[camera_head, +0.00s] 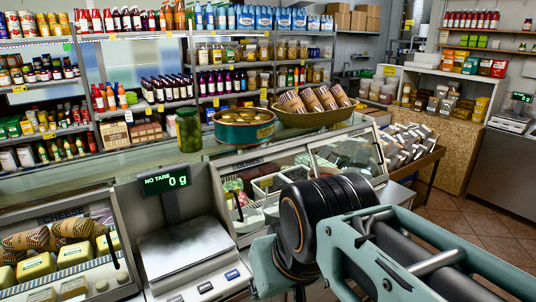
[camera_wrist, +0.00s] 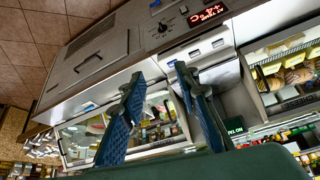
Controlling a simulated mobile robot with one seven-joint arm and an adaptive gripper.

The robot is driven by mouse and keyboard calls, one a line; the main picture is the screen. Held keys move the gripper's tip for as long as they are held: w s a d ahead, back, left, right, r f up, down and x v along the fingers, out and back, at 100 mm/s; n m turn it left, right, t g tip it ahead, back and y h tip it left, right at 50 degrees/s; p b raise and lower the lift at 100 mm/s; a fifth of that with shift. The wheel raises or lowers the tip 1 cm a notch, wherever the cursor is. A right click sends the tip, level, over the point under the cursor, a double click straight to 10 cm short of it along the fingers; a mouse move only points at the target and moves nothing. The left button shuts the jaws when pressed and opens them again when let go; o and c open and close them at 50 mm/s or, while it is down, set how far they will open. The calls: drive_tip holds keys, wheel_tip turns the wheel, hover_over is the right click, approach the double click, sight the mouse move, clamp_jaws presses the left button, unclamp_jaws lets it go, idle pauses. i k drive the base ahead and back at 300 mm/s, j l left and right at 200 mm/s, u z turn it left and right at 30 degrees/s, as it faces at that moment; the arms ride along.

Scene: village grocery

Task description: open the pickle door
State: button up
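No label in view marks a pickle door. In the head view, a glass-fronted display case (camera_head: 228,170) beside the scale holds white trays, and a second glass panel (camera_head: 345,155) stands to its right. A dark handle (camera_head: 238,207) shows on the left pane. The wrist view shows the case's glass front (camera_wrist: 80,140) behind my fingers. My gripper (camera_wrist: 160,72) is open in the wrist view, its two blue padded fingers apart with nothing held between them. In the head view my arm hides the gripper and part of the case's right side.
A scale (camera_head: 180,255) stands left of my arm, beside a cheese case (camera_head: 60,245). A pickle jar (camera_head: 188,130), a green tin (camera_head: 244,127) and a basket (camera_head: 312,118) stand on the counter top. Tiled floor (camera_head: 440,210) is open at right.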

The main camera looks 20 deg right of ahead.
sight(313, 144)
drive_tip(key=z, duration=1.1)
drive_tip(key=i+l+u, duration=0.15)
drive_tip(key=i+l, duration=0.25)
drive_tip(key=i+l+u, duration=0.1)
drive_tip(key=i+l, duration=0.3)
drive_tip(key=i+l+u, duration=0.15)
drive_tip(key=i+l, duration=0.3)
drive_tip(key=i+l+u, duration=0.1)
drive_tip(key=i+l, duration=0.3)
drive_tip(key=l, duration=0.15)
drive_tip(key=i+l+u, duration=0.15)
drive_tip(key=i+l, duration=0.2)
drive_tip(key=l, duration=0.15)
drive_tip(key=i+l+u, duration=0.15)
drive_tip(key=l, duration=0.2)
drive_tip(key=i+l+u, duration=0.15)
drive_tip(key=i+l+z, duration=0.1)
drive_tip(key=l, duration=0.25)
drive_tip(key=i, duration=0.05)
